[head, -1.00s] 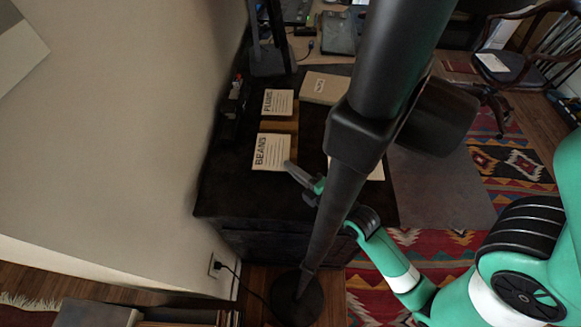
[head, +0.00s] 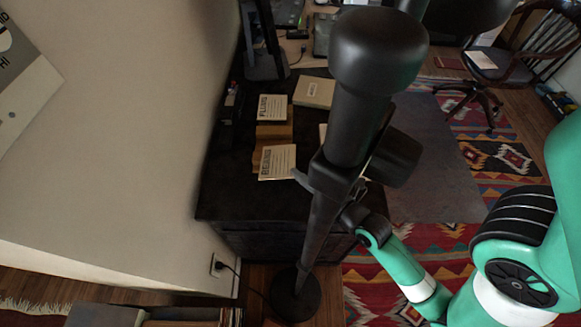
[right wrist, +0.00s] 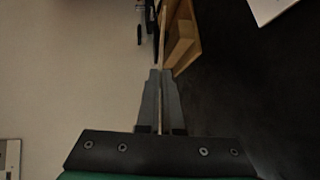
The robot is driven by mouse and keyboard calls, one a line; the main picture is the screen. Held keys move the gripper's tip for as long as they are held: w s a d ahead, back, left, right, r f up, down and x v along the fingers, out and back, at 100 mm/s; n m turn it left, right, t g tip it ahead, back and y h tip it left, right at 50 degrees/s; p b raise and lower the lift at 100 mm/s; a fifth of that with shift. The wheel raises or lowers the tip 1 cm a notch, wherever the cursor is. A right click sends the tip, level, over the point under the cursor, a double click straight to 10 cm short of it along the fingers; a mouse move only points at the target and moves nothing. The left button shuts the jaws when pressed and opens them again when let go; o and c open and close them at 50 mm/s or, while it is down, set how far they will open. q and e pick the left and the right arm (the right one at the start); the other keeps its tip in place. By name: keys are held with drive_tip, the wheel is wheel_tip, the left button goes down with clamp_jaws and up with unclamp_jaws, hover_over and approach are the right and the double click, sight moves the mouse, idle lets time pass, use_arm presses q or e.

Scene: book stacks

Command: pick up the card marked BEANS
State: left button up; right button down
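The BEANS card (head: 278,162) is a cream card with dark print, in the head view on the left part of the dark desk. It stands out a little from the wooden holder (head: 273,132) behind it. My right gripper (head: 301,178) is at the card's lower right corner. In the right wrist view its fingers (right wrist: 161,76) are closed together on the card, which shows edge-on as a thin pale strip (right wrist: 162,28). The holder (right wrist: 182,44) is just right of it there. My left gripper is not in view.
A PLUMS card (head: 271,108) stands behind the BEANS card. A tan box or book (head: 314,92) lies to its right on the dark desk (head: 232,190). A wall (head: 130,130) rises close on the left. A black lamp-like pole (head: 318,225) stands in front.

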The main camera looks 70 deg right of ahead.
drive_tip(key=v, duration=0.5)
drive_tip(key=b+v, duration=0.1)
drive_tip(key=v, duration=0.1)
drive_tip(key=shift+s+r, duration=0.1)
drive_tip(key=shift+r, duration=0.3)
drive_tip(key=shift+s+a+r+p, duration=0.3)
drive_tip(key=shift+s+r, duration=0.05)
drive_tip(key=shift+s, duration=0.25)
drive_tip(key=shift+s+a+r+p, duration=0.3)
drive_tip(key=shift+s, duration=0.25)
